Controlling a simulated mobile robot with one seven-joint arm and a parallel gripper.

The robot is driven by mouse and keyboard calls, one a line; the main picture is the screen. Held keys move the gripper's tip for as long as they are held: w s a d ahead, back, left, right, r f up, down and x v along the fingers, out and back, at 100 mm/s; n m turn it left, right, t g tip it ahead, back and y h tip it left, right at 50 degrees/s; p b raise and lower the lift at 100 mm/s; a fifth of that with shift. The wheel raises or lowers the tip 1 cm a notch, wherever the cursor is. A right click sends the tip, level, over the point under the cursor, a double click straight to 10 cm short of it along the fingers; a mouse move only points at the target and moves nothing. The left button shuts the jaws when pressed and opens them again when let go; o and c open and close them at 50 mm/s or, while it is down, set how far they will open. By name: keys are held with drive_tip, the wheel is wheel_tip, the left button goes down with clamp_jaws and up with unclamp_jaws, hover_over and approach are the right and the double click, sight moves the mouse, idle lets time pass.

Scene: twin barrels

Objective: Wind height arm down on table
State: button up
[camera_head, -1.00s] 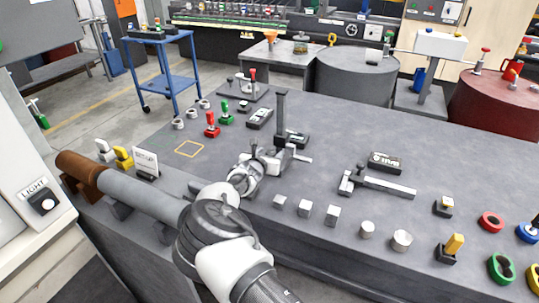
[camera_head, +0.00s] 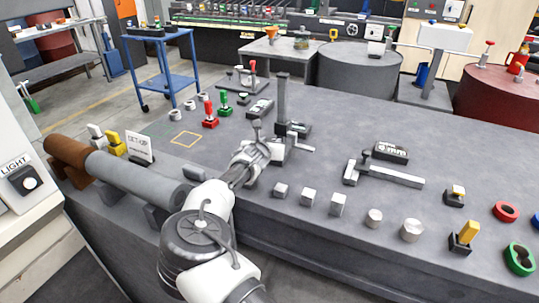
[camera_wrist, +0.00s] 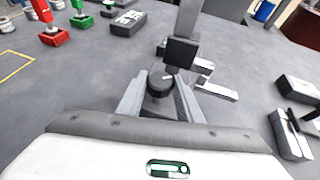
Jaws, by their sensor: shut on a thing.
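The height device is a dark upright column (camera_head: 282,98) standing on the table (camera_head: 330,125). It also shows in the wrist view (camera_wrist: 187,22), with a black block (camera_wrist: 181,52) on it. A light metal arm (camera_wrist: 216,89) sits low by the column, close to the table top. My gripper (camera_head: 260,148) is at the column's near side. In the wrist view my gripper (camera_wrist: 160,92) has its two fingers on either side of a dark round knob (camera_wrist: 159,80) and is shut on it. The fingers hide part of the knob's lower side.
Red (camera_head: 209,113) and green (camera_head: 224,101) handled pieces stand behind to the left. A grey bar (camera_head: 140,178) lies along the left edge. Small metal blocks (camera_head: 308,196) line the front edge. An L-shaped metal piece (camera_head: 392,176) lies to the right. Table between is clear.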

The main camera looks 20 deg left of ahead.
drive_tip(key=d+f+b, duration=0.1)
drive_tip(key=b, duration=0.1)
drive_tip(key=shift+d+f+b, duration=0.1)
drive_tip(key=shift+f+b, duration=0.2)
drive_tip(key=shift+f, duration=0.1)
drive_tip(key=shift+r+n+g+y, duration=0.3)
drive_tip(key=shift+r+n+y, duration=0.4)
drive_tip(key=shift+y, duration=0.2)
drive_tip(key=shift+n+y+p, duration=0.3)
drive_tip(key=shift+n+y, duration=0.1)
drive_tip(key=shift+w+n+y+b, duration=0.15)
drive_tip(key=shift+n+y+b, duration=0.4)
drive_tip(key=shift+b, duration=0.2)
drive_tip(key=shift+w+d+r+n+g+y, duration=0.1)
drive_tip(key=shift+r+n+g+y, duration=0.25)
drive_tip(key=shift+n+g+y, duration=0.45)
drive_tip(key=n+g+y, duration=0.2)
drive_tip(key=n+y, duration=0.1)
drive_tip(key=n+g+y, duration=0.1)
drive_tip(key=shift+w+d+r+n+g, duration=0.1)
drive_tip(key=shift+w+r+n+g, duration=0.15)
drive_tip(key=shift+r+n+g, duration=0.1)
drive_tip(key=n+g, duration=0.1)
drive_tip(key=n+g+y, duration=0.1)
drive_tip(key=n+g, duration=0.1)
drive_tip(key=n+g+y+b, duration=0.1)
drive_tip(key=g, duration=0.1)
drive_tip(key=shift+w+n, duration=0.25)
drive_tip(key=shift+n, duration=0.15)
drive_tip(key=shift+g, duration=0.25)
